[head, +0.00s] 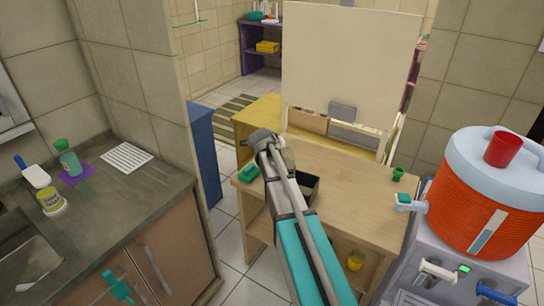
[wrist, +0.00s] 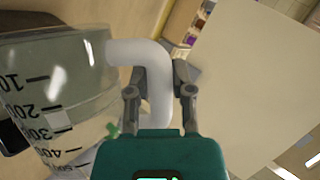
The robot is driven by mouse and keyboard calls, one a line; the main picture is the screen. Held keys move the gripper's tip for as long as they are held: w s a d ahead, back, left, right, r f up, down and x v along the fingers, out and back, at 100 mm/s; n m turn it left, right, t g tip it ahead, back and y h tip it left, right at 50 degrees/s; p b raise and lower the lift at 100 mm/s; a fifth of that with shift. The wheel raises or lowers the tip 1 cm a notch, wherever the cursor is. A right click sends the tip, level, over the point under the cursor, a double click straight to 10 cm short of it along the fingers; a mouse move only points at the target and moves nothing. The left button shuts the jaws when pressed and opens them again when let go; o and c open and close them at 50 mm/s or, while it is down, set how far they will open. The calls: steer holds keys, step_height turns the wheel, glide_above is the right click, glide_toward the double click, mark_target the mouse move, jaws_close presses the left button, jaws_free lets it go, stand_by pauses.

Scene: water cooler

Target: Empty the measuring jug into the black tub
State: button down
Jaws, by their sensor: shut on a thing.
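My gripper (wrist: 160,85) is shut on the white handle (wrist: 152,52) of the clear measuring jug (wrist: 75,70), seen in the wrist view with black scale marks. In the head view the jug is mostly hidden by my arm; a greyish bit of it (head: 288,157) shows beside the gripper (head: 264,142). The black tub (head: 313,190) stands on the wooden table, partly covered by my arm. The jug is held over the table close to the tub. I cannot tell its exact tilt or how much it holds.
A green block (head: 250,173) lies on the table left of the tub, and a small green cup (head: 398,173) stands at the right. A pale board (head: 350,60) rises behind the table (head: 350,205). An orange water cooler (head: 485,215) stands at the right.

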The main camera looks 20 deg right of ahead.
steer(key=shift+s+d+m+t+y, duration=0.35)
steer(key=shift+d+m+t+y, duration=0.05)
steer(key=shift+d+m, duration=0.1)
stand_by(2.8)
steer(key=shift+s+d+f+m+t+y+b, duration=0.3)
steer(key=shift+s+d+m+t+b, duration=0.15)
steer(key=shift+b, duration=0.3)
stand_by(4.0)
